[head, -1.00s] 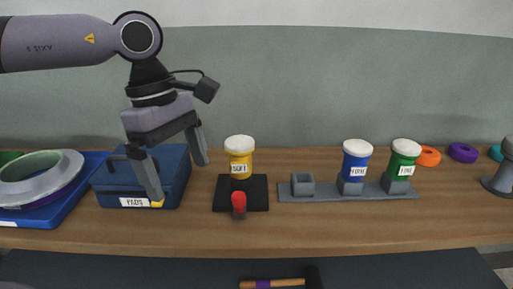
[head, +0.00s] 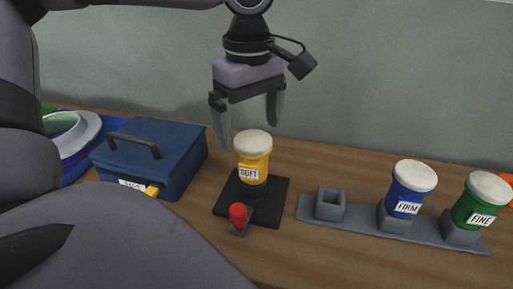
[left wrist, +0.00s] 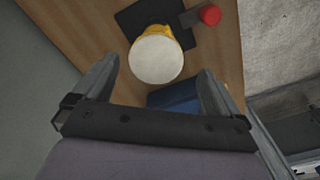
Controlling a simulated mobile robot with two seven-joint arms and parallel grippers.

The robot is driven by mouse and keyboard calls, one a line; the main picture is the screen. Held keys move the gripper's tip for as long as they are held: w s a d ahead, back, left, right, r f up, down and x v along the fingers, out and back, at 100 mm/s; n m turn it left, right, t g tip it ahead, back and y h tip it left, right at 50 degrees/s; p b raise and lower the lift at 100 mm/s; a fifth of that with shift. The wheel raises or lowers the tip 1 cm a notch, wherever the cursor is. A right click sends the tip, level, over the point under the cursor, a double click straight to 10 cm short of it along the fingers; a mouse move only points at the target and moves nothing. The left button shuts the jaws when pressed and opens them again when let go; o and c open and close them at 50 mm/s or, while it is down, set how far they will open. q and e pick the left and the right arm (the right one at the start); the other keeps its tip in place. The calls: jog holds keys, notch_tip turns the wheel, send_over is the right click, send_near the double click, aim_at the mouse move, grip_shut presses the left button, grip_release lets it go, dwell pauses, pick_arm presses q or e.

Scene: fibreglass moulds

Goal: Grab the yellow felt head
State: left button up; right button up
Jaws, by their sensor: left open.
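The yellow felt head (head: 253,165) has a white felt top and a "SOFT" label. It stands upright on a black square base (head: 276,199) with a red knob (head: 238,214) at its front. My left gripper (head: 249,130) is open and empty, above the yellow head with its fingers pointing down. In the left wrist view the white top of the yellow head (left wrist: 157,59) shows ahead of the fingers, roughly between them, with the left gripper (left wrist: 160,80) open. My right gripper is in neither view.
A grey rack (head: 350,230) at right has an empty socket (head: 330,205), a blue "FIRM" head (head: 408,190) and a green "FINE" head (head: 477,203). A blue box (head: 180,160) with a handle stands left of the yellow head.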

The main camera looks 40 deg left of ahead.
aim_at(253, 138)
pick_arm(q)
jog(key=f, duration=0.4)
jog(key=shift+w+d+f, duration=0.1)
jog(key=shift+w+f, duration=0.1)
jog(key=shift+f, duration=0.1)
jog(key=c, duration=1.3)
jog(key=shift+r, duration=0.1)
